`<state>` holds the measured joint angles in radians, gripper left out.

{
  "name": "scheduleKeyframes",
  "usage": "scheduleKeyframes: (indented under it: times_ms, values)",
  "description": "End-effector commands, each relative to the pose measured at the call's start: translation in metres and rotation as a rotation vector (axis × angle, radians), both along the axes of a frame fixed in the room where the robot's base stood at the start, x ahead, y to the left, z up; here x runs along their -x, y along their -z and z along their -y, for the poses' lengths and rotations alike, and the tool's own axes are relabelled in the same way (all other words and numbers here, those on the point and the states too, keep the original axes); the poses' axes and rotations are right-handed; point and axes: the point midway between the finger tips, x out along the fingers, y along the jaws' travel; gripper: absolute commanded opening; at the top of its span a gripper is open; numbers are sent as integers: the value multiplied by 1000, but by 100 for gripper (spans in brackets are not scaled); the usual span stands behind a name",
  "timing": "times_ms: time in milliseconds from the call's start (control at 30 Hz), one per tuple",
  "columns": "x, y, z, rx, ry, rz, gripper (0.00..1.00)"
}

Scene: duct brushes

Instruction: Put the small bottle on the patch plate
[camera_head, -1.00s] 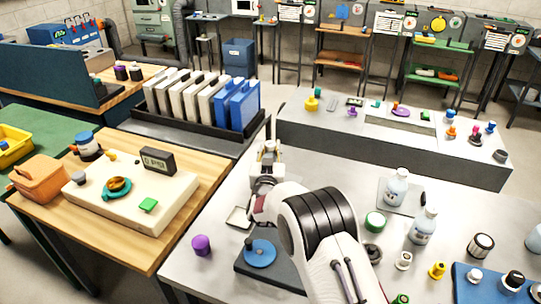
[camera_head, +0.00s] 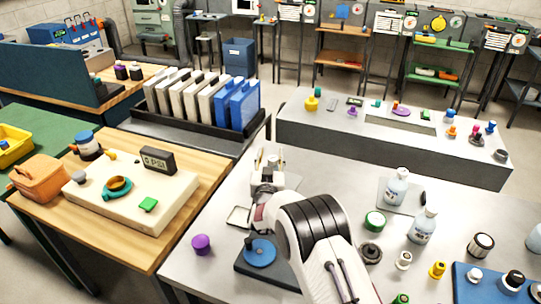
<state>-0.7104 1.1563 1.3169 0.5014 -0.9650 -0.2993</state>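Two white bottles with blue-marked labels stand on the right of the metal bench. One bottle (camera_head: 397,186) stands at the back on a thin grey plate (camera_head: 385,205). The other bottle (camera_head: 424,226) stands nearer, on the bench itself. I cannot tell which is the small bottle. A small pale square plate (camera_head: 238,216) lies left of my arm; which plate is the patch plate is unclear. My gripper (camera_head: 269,158) is above the back left of the bench, away from both bottles. Its fingers look spread, with no held object visible.
A blue disc (camera_head: 260,253) on a dark base and a purple knob (camera_head: 201,245) are at the front left. A green-topped jar (camera_head: 374,221), dark ring (camera_head: 370,251) and yellow piece (camera_head: 437,270) lie right of my arm. The back middle of the bench is clear.

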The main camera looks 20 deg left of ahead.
Motion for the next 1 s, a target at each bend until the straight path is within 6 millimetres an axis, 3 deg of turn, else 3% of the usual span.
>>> scheduleKeyframes:
  times_ms: [533,1000]
  values:
    - [0,-7,0,-1,0,1,40]
    - [30,-5,9,0,-1,0,40]
